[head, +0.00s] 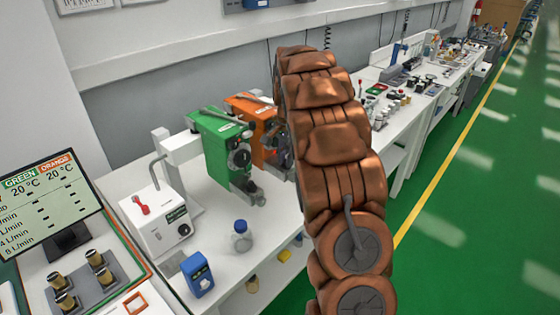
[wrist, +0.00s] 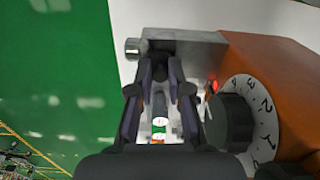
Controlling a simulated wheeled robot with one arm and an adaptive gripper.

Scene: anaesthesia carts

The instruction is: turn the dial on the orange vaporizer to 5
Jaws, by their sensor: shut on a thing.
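The orange vaporizer (head: 250,125) stands behind and right of a green one, partly covered by my arm. In the wrist view its orange body (wrist: 285,75) fills the right side. Its dial is a black knob (wrist: 228,122) on a white ring with black numerals (wrist: 262,122); the setting cannot be read surely. A small red mark shows beside the knob. My gripper (wrist: 162,75) is left of the knob, its fingers over the grey metal block (wrist: 195,52). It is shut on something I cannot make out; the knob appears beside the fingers. My arm hides the gripper in the head view.
The green vaporizer (head: 217,145) stands close to the orange one. A white box with a red switch (head: 160,215), a blue-capped bottle (head: 241,238) and a blue device (head: 197,275) stand nearby. A monitor (head: 45,205) is at left. Green floor is clear at right.

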